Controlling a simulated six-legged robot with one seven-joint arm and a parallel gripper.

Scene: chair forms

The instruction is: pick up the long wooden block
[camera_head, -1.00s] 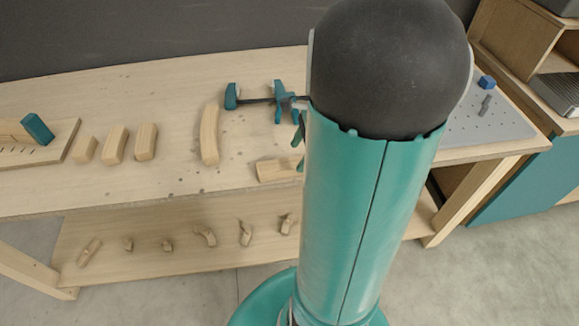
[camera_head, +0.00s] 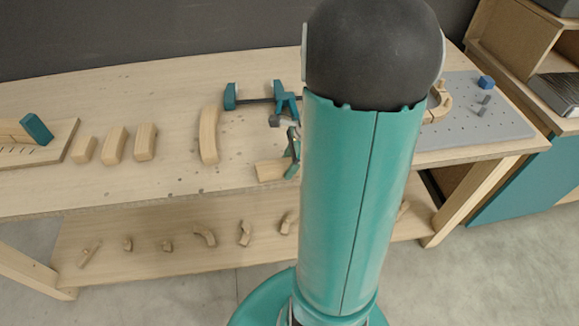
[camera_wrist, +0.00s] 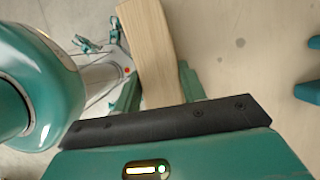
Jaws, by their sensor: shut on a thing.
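The long wooden block (camera_head: 270,171) is pale wood and lies near the front edge of the workbench, its right end hidden behind my arm. In the wrist view the block (camera_wrist: 147,42) runs up from between the green fingers of my gripper (camera_wrist: 158,78) to the top edge. My gripper is shut on it, with one finger on each side. In the head view only a little of my gripper (camera_head: 292,146) shows, beside my arm. I cannot tell whether the block is clear of the bench top.
A teal clamp (camera_head: 284,100) stands just behind the block. A curved wooden piece (camera_head: 209,134) and several short blocks (camera_head: 115,145) lie to the left. A grey perforated board (camera_head: 490,122) is on the right. Small wooden pieces lie on the lower shelf (camera_head: 140,225).

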